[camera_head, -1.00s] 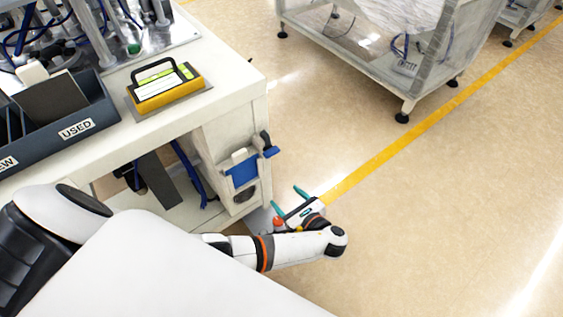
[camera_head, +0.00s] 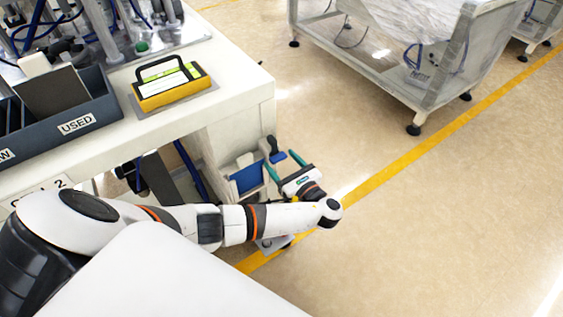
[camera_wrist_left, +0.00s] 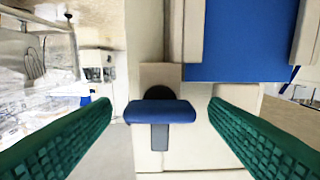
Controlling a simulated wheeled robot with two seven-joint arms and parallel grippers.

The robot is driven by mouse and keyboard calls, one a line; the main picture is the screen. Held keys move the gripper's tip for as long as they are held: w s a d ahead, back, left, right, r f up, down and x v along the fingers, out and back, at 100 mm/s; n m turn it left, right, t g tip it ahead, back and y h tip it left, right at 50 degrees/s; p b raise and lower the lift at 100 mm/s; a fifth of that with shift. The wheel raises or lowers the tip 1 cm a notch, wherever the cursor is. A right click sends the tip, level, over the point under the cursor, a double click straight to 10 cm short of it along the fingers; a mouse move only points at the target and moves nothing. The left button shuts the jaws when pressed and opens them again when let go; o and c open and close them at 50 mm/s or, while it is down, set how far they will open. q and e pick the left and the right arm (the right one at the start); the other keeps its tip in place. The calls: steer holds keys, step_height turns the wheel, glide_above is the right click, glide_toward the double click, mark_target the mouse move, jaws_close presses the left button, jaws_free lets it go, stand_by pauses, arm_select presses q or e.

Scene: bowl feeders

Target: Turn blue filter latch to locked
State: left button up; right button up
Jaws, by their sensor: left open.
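The blue filter latch (camera_wrist_left: 160,113) shows in the left wrist view as a rounded blue handle lying crosswise in front of a dark round pivot. A grey strip hangs below it. In the head view a blue bit of it (camera_head: 278,156) shows at the cabinet's right edge. A blue filter panel (camera_wrist_left: 245,45) is above and right of the latch in the wrist view; it also shows in the head view (camera_head: 246,178). My left gripper (camera_head: 284,166) is open, facing the cabinet, its green fingers on either side of the latch with gaps to both. My right gripper is out of view.
The white bench (camera_head: 235,75) stands above the filter housing. On it are a yellow-framed filter (camera_head: 172,87) and a dark bin labelled USED (camera_head: 85,112). A wheeled clear-walled cart (camera_head: 400,55) stands at the back. The floor to the right is clear.

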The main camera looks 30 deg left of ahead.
arm_select(q)
steer(key=shift+w+a, duration=0.15)
steer(key=shift+a, duration=0.25)
steer(key=shift+c, duration=0.3)
steer(key=c, duration=0.9)
steer(key=shift+c, duration=0.2)
